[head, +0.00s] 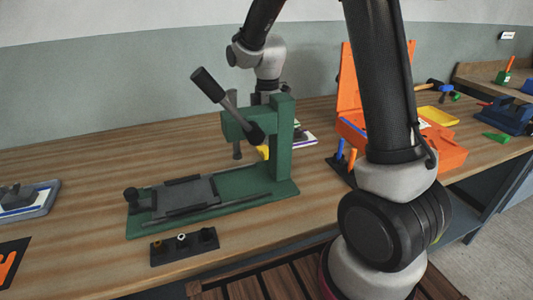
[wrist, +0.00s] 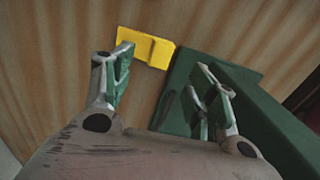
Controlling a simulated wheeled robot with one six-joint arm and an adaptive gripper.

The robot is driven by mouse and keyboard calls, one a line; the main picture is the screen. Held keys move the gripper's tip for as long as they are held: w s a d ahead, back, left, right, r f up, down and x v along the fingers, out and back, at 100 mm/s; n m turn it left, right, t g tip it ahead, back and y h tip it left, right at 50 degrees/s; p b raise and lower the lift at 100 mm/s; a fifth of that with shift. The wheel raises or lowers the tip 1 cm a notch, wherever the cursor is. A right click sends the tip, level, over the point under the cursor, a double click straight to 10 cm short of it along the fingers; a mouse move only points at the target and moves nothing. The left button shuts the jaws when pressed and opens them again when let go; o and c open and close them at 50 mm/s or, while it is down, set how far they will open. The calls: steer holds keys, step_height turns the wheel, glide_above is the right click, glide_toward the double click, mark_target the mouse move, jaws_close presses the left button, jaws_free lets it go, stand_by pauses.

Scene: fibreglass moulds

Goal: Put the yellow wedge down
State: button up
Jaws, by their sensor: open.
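The yellow wedge (wrist: 150,50) lies on the wooden bench top, close beside the green press base, in the wrist view. In the head view only a bit of the yellow wedge (head: 262,152) shows behind the press. My gripper (wrist: 164,60) is open with nothing between its fingers. Its left fingertip overlaps the wedge's near edge in the wrist view; I cannot tell whether they touch. The right finger is over the green press. In the head view my gripper is mostly hidden behind the press column.
The green lever press (head: 283,150) stands right against the gripper's working space. A black holder (head: 184,246) with small parts lies in front. An orange toolbox (head: 448,156) stands at right, a grey-blue mould (head: 40,205) at left. Bare bench top (head: 90,155) lies left of the press.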

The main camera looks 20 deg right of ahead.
step_height(320, 180, down, 6)
steer(key=shift+w+f, duration=0.1)
steer(key=shift+f, duration=0.15)
steer(key=c, duration=1.2)
steer(key=shift+c, duration=0.4)
steer(key=shift+r, duration=0.15)
jaws_close()
